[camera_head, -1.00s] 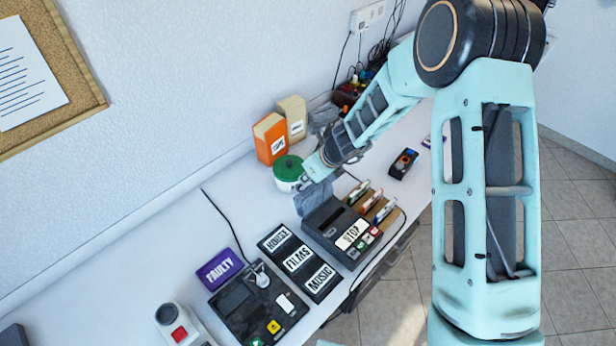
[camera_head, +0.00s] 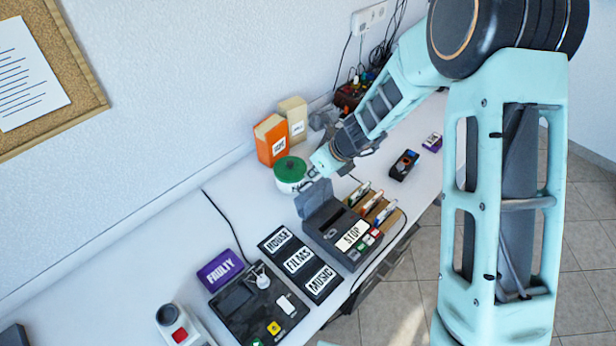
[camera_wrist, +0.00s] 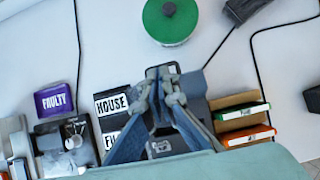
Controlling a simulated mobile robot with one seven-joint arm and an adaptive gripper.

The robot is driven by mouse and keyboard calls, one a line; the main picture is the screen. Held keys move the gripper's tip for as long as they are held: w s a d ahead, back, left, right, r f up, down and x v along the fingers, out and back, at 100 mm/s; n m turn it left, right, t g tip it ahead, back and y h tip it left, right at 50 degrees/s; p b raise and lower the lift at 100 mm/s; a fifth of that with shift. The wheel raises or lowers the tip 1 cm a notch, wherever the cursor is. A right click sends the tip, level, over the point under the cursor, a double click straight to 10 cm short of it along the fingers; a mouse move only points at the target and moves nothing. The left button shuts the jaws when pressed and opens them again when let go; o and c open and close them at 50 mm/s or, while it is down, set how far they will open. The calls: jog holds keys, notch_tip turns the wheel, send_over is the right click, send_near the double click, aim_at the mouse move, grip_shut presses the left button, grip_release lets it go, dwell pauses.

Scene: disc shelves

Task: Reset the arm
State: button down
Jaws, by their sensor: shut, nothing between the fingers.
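My gripper (camera_wrist: 163,88) is shut and empty in the wrist view, its fingertips together over the dark device with the raised lid. In the head view my gripper (camera_head: 312,178) hangs above the desk (camera_head: 150,262), close to the round tub with the green lid (camera_head: 291,170). The tub also shows at the top of the wrist view (camera_wrist: 170,20), apart from the fingertips. My arm reaches in from the right side of the head view.
The STOP device (camera_head: 343,236) has an open lid, with several upright cases beside it. HOUSE, FILMS and MUSIC slots (camera_head: 299,262), a purple FAULTY box (camera_head: 220,268) and a black console (camera_head: 262,305) stand nearer. Orange (camera_head: 270,138) and beige boxes (camera_head: 294,118) are behind the tub.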

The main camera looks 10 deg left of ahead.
jog(key=v, duration=0.7)
jog(key=shift+d, duration=0.1)
